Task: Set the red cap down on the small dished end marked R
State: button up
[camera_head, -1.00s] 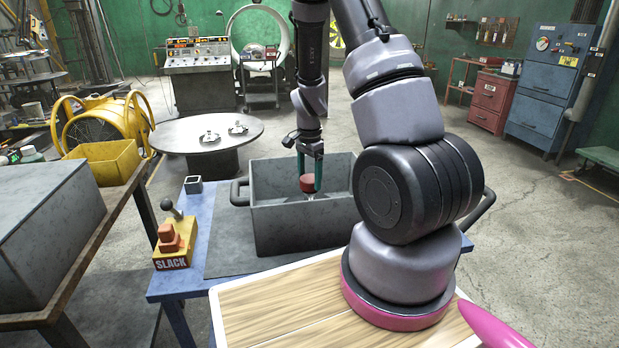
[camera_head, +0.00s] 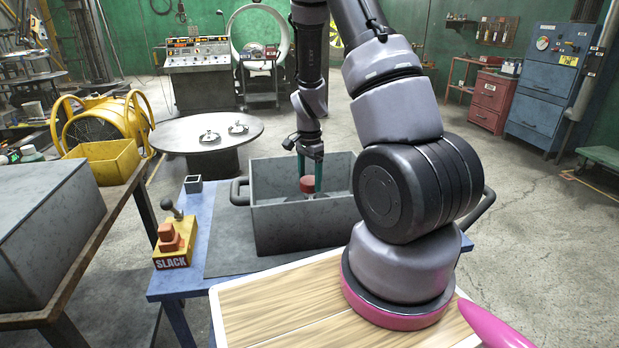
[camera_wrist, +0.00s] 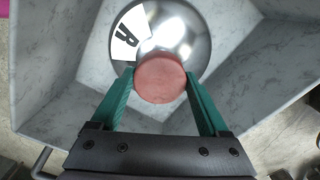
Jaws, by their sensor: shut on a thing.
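The red cap (camera_head: 308,184) is between the green fingers of my gripper (camera_head: 305,178), inside the grey bin. In the wrist view the red cap (camera_wrist: 160,78) is gripped between the fingertips of my gripper (camera_wrist: 161,80). Behind it is a shiny round dished end (camera_wrist: 196,40) with a white patch marked R (camera_wrist: 127,36). The cap overlaps the lower middle of the dish in that view. I cannot tell whether the cap touches the dish. In the head view the bin's front wall hides most of the dish.
The grey bin (camera_head: 295,229) has high walls close around my gripper and stands on a blue table (camera_head: 193,226). A round table (camera_head: 180,131) is behind.

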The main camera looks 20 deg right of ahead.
aim_at(310, 180)
jog(key=shift+f, duration=1.25)
jog(key=o, duration=1.2)
notch_tip(310, 180, up, 11)
jog(key=shift+f, duration=0.1)
